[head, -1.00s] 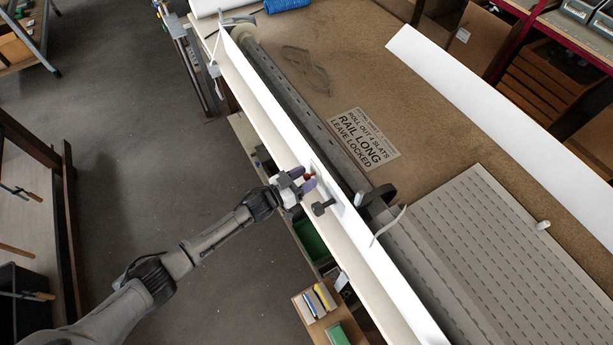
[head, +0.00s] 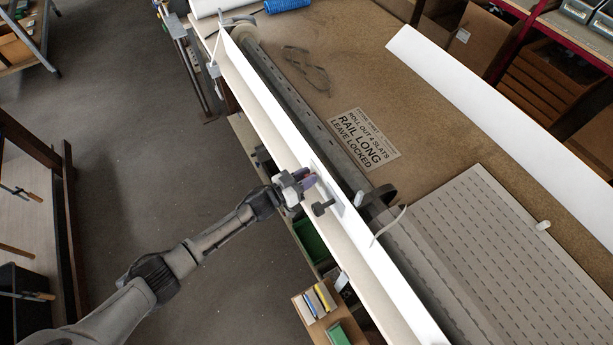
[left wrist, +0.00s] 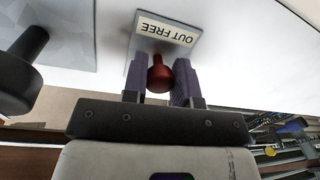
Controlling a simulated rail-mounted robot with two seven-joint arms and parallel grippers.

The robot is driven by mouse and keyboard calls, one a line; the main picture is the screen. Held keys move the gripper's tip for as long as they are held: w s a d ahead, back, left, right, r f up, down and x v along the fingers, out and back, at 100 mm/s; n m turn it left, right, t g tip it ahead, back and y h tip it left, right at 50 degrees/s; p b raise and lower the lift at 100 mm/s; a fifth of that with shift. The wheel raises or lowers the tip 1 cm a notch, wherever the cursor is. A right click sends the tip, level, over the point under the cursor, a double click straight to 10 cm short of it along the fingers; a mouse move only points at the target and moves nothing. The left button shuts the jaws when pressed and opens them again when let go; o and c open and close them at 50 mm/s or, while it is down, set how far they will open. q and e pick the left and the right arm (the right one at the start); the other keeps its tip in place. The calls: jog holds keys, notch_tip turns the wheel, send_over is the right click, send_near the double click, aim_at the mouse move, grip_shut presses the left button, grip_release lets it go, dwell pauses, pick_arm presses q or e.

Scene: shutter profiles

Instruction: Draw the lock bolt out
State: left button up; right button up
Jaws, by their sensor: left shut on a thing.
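The lock bolt shows as a red knob (left wrist: 160,78) in the left wrist view, just under a small plate reading "OUT FREE" (left wrist: 166,34) on the white rail. My left gripper (left wrist: 161,82) is shut on the red knob, one purple finger on each side. In the head view my left gripper (head: 306,183) is at the front face of the long white rail (head: 270,105), and its fingers mostly hide the knob. How far the bolt stands out cannot be told. My right gripper is not in view.
A dark T-shaped knob (head: 323,208) stands out from the rail just right of my left gripper; it looms at left in the wrist view (left wrist: 25,65). A grey roller tube (head: 310,120), a printed card (head: 365,139) and slats (head: 500,250) lie on the bench behind.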

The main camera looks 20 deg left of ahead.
pick_arm(q)
grip_shut()
jog(key=shift+s+a+r+p, duration=0.1)
jog(key=shift+s+a+p, duration=0.1)
jog(key=shift+s+p, duration=0.1)
jog(key=shift+p+v, duration=0.5)
jog(key=shift+v, duration=0.45)
jog(key=shift+w, duration=0.2)
jog(key=o, duration=0.5)
grip_release()
jog(key=shift+o, duration=1.4)
jog(key=shift+s+a, duration=0.15)
jog(key=shift+o, duration=0.9)
jog(key=v, duration=1.3)
jog(key=shift+s, duration=0.35)
